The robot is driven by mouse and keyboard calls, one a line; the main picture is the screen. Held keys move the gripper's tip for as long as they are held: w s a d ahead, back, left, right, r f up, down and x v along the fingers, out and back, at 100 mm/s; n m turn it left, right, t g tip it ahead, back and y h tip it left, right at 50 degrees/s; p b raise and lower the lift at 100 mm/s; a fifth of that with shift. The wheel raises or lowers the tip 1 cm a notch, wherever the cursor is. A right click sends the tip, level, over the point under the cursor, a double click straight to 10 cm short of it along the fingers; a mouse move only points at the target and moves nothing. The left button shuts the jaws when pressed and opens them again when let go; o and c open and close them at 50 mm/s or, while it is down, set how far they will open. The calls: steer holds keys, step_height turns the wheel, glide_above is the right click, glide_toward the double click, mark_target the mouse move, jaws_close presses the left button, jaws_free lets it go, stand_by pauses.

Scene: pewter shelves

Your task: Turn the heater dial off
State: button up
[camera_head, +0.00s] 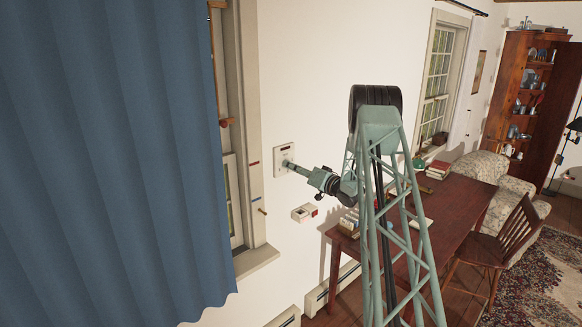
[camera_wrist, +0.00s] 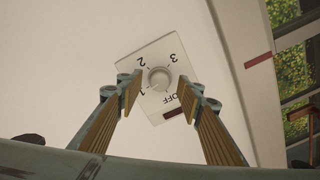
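The heater dial is a round pale knob (camera_wrist: 159,79) on a white square plate marked 1, 2, 3 and OFF. The plate is mounted on the wall and appears tilted in the wrist view. Where the knob points is too small to tell. In the head view the plate (camera_head: 284,152) is on the white wall right of the window. My gripper (camera_wrist: 158,88) is open, with one finger on each side of the knob and visible gaps to it. In the head view my gripper (camera_head: 290,166) reaches the plate; the knob is hidden there.
A blue curtain (camera_head: 100,150) and window frame (camera_head: 250,130) stand left of the dial. A small wall box (camera_head: 304,213) is below it. A wooden desk (camera_head: 455,205) with books, a chair (camera_head: 492,250) and a sofa (camera_head: 487,168) are right. Baseboard heaters (camera_head: 318,300) run along the wall.

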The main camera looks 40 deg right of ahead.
steer(key=shift+w, duration=0.55)
steer(key=shift+c, duration=0.7)
steer(key=c, duration=0.7)
